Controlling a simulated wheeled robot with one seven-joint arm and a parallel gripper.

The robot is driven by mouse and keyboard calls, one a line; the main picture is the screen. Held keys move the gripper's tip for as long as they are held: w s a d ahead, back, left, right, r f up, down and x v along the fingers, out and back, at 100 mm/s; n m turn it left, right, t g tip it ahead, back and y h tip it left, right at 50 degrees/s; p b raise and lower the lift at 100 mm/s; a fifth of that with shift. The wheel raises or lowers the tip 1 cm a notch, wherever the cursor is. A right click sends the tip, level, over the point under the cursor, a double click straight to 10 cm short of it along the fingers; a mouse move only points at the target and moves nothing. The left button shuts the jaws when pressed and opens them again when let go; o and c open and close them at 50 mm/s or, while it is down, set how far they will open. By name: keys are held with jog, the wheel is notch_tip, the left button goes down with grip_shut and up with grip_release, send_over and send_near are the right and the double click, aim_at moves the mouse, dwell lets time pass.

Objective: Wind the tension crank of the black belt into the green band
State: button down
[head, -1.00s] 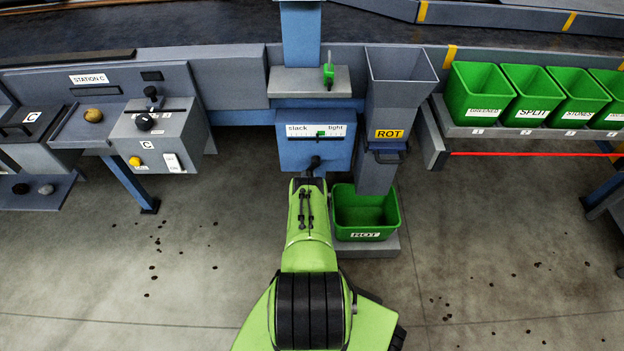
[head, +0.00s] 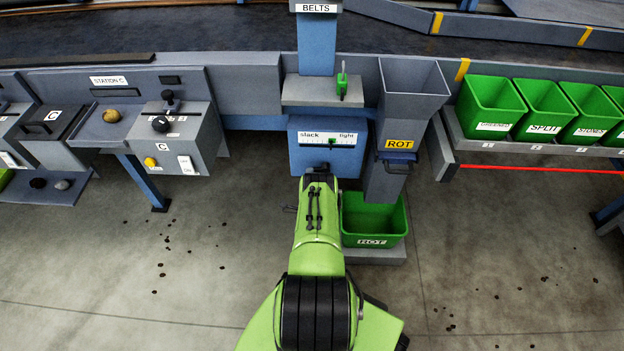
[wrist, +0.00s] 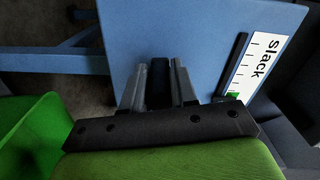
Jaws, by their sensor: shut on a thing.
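The blue tension box (head: 300,158) stands under the belt frame, with a white scale (head: 312,138) marked slack at left and tight at right. A green patch (head: 333,142) shows on the scale right of its middle; I cannot make out a separate pointer. In the wrist view the scale (wrist: 258,62) is sideways, with its slack end in sight. My gripper (wrist: 159,85) is shut on the dark crank handle (wrist: 159,70) in front of the box face. In the head view my arm hides most of the crank and my gripper.
A grey ROT chute (head: 408,105) stands close right of the box, above a green ROT bin (head: 374,218). A grey shelf (head: 305,90) with a small green-handled item juts out above the box. Station C (head: 180,135) is at left.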

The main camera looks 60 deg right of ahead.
jog(key=shift+d+r+m+p, duration=0.1)
jog(key=shift+r+m+p, duration=0.15)
jog(key=shift+r+m, duration=0.55)
jog(key=shift+d+r+m+p, duration=0.1)
jog(key=shift+r+m+p, duration=0.15)
jog(key=shift+m, duration=0.95)
jog(key=shift+r, duration=0.1)
jog(key=c, duration=0.9)
grip_release()
jog(key=shift+s, duration=0.1)
jog(key=shift+a, duration=0.1)
